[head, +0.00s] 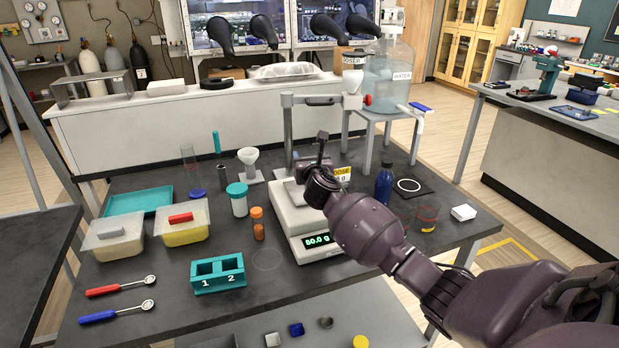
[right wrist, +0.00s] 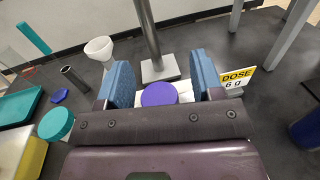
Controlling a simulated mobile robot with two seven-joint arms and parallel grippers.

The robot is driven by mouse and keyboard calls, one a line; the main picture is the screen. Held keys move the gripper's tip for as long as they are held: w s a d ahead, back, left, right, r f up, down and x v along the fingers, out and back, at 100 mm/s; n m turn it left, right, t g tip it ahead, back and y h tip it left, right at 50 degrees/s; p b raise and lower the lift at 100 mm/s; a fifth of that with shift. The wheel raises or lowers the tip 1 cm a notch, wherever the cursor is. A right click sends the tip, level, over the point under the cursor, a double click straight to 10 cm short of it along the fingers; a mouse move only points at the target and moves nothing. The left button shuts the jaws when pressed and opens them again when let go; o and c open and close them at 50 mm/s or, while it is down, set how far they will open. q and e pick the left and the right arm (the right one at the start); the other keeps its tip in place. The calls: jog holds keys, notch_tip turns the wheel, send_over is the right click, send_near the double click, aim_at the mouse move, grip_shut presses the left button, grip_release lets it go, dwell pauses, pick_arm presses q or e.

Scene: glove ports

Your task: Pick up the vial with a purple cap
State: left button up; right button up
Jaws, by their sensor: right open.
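The purple cap (right wrist: 159,93) of the vial shows in the right wrist view, between the two blue finger pads of my right gripper (right wrist: 162,80). The fingers are open, with a gap visible on each side of the cap. The vial's body is hidden below the cap and behind the gripper housing. In the head view my right gripper (head: 318,164) is over the back of the white scale (head: 300,222), and it hides the vial there. The scale's display reads 50.0 g. My left gripper is not in view.
A metal stand (head: 288,135) and a yellow DOSE sign (right wrist: 238,78) are close to the gripper. A white funnel (head: 248,160), a teal-capped jar (head: 238,200), an orange-capped vial (head: 258,224) and a blue bottle (head: 384,184) stand around the scale. The table's front right is mostly clear.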

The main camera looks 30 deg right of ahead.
jog(key=shift+c, duration=0.4)
jog(key=c, duration=1)
jog(key=shift+r, duration=0.2)
